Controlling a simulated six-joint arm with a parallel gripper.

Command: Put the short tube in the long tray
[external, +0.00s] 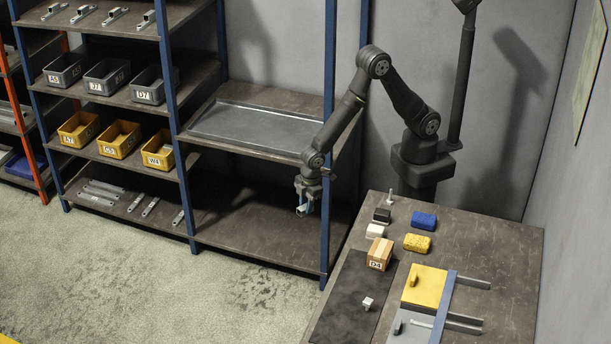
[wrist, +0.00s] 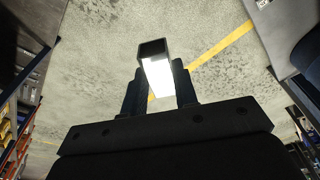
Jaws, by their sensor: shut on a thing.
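My gripper (external: 307,196) hangs in front of the right shelf bay, below the level of the upper shelf. It is shut on a short tube (wrist: 157,76), which looks square, with a dark open end and a bright side in the wrist view. My gripper's two dark fingers (wrist: 158,92) press it from either side. In the external view the tube (external: 302,210) shows small and pale at the fingertips. A long, shallow grey metal tray (external: 250,127) lies on the upper right shelf, above and to the left of my gripper. The tray looks empty.
A blue shelf post (external: 327,150) stands close beside my arm. The lower right shelf (external: 250,225) is bare. A workbench (external: 510,260) with blocks, a box and brackets stands at right.

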